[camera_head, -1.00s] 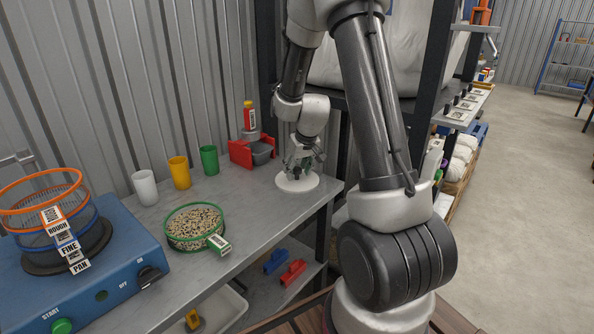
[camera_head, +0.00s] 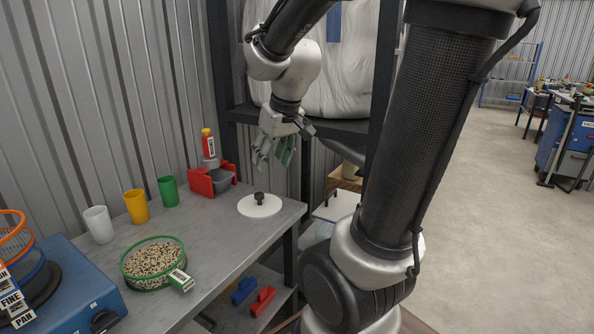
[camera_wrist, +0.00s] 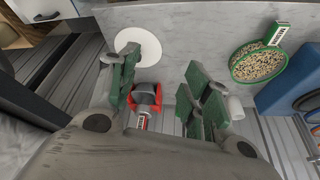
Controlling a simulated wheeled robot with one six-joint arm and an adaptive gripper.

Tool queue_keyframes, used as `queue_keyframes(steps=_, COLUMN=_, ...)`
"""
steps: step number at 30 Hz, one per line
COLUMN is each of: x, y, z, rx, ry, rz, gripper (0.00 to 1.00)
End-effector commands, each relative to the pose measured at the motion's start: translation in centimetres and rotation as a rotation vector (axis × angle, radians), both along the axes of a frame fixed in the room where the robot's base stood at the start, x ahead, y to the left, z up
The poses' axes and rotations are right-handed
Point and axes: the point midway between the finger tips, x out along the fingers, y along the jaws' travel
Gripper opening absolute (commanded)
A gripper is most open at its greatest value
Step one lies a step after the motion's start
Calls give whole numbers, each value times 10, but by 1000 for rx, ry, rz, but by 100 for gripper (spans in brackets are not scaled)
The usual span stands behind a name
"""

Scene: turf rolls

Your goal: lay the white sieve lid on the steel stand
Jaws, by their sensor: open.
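The white sieve lid (camera_head: 259,207), a flat disc with a dark knob, lies flat on the grey bench near its right end. My gripper (camera_head: 275,152) is above and slightly right of it in the head view, apart from it, with green-padded fingers spread and nothing between them. In the wrist view the gripper (camera_wrist: 160,68) is open, and the lid (camera_wrist: 146,43) shows behind the left finger, which hides its knob. I cannot make out a steel stand for certain in either view.
A red holder (camera_head: 200,183) with a grey bin stands behind the lid. White, yellow (camera_head: 136,207) and green cups line the wall. A green-rimmed sieve of seeds (camera_head: 153,260) and a blue shaker (camera_head: 75,292) are left. A dark rack post (camera_head: 306,165) stands right of the bench.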

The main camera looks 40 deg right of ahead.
Motion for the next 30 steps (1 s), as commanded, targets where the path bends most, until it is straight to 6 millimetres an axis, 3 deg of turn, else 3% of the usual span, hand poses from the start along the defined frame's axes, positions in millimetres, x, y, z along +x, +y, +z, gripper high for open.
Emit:
queue_keyframes(steps=1, x=-26, y=7, z=12, rx=-1, ry=-10, rz=8, gripper=48)
queue_keyframes(steps=3, x=-61, y=14, z=20, rx=-2, ry=-5, rz=11, gripper=48)
queue_keyframes(steps=6, x=-100, y=19, z=25, rx=-5, ry=0, rz=12, gripper=48)
queue_keyframes(steps=10, x=-132, y=22, z=24, rx=-8, ry=5, rz=11, gripper=48)
queue_keyframes(steps=15, x=-144, y=22, z=23, rx=-9, ry=10, rz=8, gripper=48)
queue_keyframes(steps=30, x=-144, y=22, z=23, rx=-9, ry=9, rz=8, gripper=48)
